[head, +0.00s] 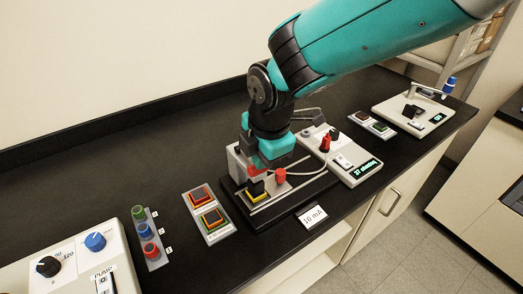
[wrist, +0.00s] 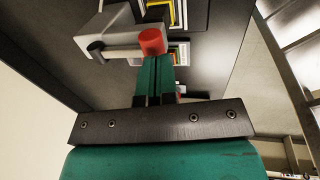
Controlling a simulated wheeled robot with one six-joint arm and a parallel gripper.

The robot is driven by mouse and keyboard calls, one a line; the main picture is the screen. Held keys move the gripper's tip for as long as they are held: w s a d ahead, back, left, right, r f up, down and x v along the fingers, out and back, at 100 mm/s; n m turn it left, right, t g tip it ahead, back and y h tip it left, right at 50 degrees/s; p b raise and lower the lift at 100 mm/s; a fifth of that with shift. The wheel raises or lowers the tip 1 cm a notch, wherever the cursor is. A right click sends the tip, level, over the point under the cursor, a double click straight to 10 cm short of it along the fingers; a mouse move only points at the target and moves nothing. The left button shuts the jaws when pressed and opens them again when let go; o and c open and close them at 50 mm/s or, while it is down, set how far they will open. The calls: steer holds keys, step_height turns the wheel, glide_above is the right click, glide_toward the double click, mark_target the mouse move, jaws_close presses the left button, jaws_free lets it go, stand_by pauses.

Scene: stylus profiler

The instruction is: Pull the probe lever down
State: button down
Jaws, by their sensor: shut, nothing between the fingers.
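The profiler (head: 290,203) is a dark base with a grey upright, near the middle of the bench in the head view. The probe lever appears as a grey arm with a red knob (wrist: 152,41) in the wrist view. What looks like the same red knob shows below my gripper in the head view (head: 280,175). My gripper (wrist: 155,62) is shut and empty, its green fingertips close by the knob. I cannot tell whether they touch it. In the head view my arm and gripper hide part of the upright and the lever.
A pad with two square buttons (head: 208,215) and a strip of coloured knobs (head: 147,238) lie to the left. The back of the bench is clear.

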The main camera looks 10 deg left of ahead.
step_height(320, 180, up, 12)
steer(key=s+d+b, duration=0.1)
steer(key=s+d, duration=0.1)
steer(key=s+d+m+y, duration=0.1)
steer(key=s+d+m, duration=0.6)
steer(key=d+m, duration=0.2)
steer(key=s+d+m+g+y, duration=0.1)
steer(key=s+d+m, duration=0.6)
steer(key=d+m, duration=0.2)
steer(key=shift+d+f+g, duration=0.2)
steer(key=shift+d+g, duration=0.1)
steer(key=shift+d, duration=0.35)
